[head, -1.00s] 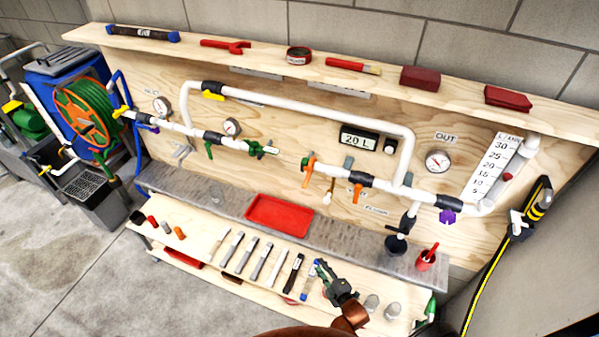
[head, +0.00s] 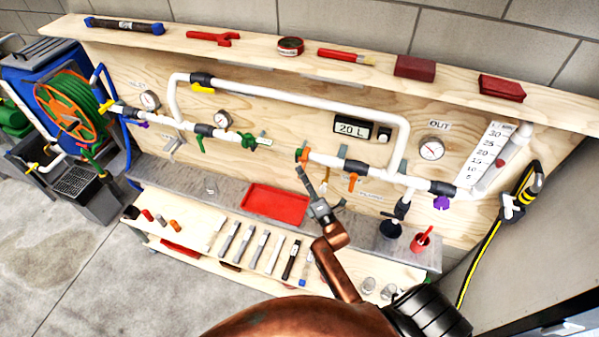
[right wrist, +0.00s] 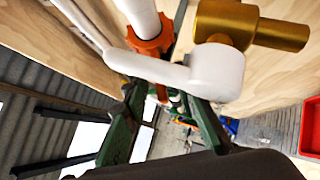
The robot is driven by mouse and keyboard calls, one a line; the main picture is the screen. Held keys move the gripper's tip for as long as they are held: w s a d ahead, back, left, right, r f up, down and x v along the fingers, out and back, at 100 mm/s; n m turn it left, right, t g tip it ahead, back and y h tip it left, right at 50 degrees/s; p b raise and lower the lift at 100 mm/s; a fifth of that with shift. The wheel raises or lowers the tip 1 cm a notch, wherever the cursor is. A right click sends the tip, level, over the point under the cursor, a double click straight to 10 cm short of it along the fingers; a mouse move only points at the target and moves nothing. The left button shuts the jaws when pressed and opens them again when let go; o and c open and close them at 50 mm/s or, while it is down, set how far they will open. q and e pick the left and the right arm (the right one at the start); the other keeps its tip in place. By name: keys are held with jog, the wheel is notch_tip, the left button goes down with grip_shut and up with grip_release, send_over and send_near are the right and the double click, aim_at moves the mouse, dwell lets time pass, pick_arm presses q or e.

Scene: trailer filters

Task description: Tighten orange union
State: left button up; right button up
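The orange union (head: 302,155) is at the left end of the right-hand white pipe run, facing a gap in the line. In the right wrist view the orange union (right wrist: 152,42) is a ribbed ring around a white pipe, just beyond my fingers. My right gripper (head: 304,176) is just below the union in the head view. In the right wrist view my right gripper (right wrist: 162,100) has its two dark green fingers apart. A white lever-like part (right wrist: 180,75) crosses in front of the union and hides some of it. Contact cannot be told. My left gripper is out of view.
A brass fitting (right wrist: 250,27) is close by on the right in the wrist view. A green union (head: 252,143) is across the gap. A red tray (head: 275,205) and several tools lie below.

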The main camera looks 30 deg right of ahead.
jog(key=shift+w+r, duration=0.1)
jog(key=shift+w, duration=0.35)
grip_shut()
dwell(0.4)
